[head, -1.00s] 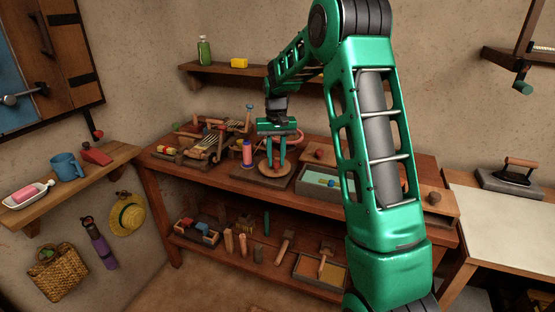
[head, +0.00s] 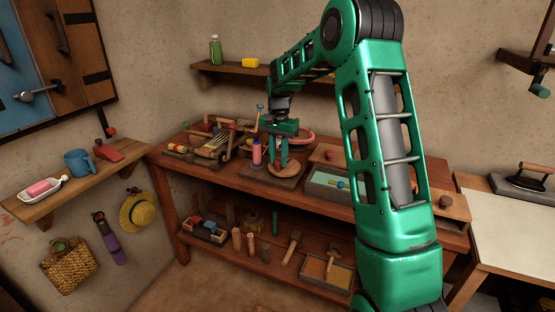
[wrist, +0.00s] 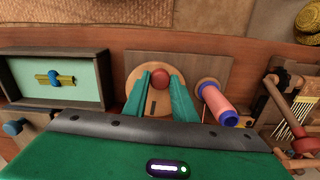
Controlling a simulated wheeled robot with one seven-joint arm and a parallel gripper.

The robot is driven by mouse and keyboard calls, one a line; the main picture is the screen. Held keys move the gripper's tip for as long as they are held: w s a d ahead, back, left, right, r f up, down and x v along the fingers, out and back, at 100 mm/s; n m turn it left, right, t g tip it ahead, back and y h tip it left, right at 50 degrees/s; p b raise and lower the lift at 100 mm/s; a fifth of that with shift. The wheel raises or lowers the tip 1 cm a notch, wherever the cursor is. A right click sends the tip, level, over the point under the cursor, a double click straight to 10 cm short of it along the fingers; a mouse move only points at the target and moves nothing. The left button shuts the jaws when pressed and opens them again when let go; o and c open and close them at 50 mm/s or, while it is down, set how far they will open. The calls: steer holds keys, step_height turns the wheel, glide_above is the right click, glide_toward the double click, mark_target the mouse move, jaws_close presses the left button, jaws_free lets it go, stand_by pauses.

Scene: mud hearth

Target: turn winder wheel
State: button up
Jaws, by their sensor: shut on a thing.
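The winder wheel is a round, pale wooden disc (head: 290,169) lying flat on a wooden base on the workbench. In the wrist view the disc (wrist: 137,72) carries a round red knob (wrist: 160,79) near its edge and a dark slot. My gripper (head: 278,170) points down over the wheel. In the wrist view its two green fingers (wrist: 160,84) stand on either side of the red knob, shut on it. A pink bobbin with blue ends (head: 257,152) stands beside the wheel on the same base; it also shows in the wrist view (wrist: 218,103).
A tray with a pale green inside (head: 318,179) is close on the wheel's right. A small wooden loom (head: 220,140) stands to the left of the bobbin. A shelf (head: 230,73) is on the wall behind. Tools and blocks fill the lower shelf.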

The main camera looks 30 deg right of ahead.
steer(key=shift+a+r, duration=0.1)
stand_by(0.3)
steer(key=o, duration=1)
steer(key=shift+o, duration=0.2)
step_height(320, 180, up, 11)
steer(key=shift+w+f, duration=0.1)
steer(key=shift+f, duration=0.1)
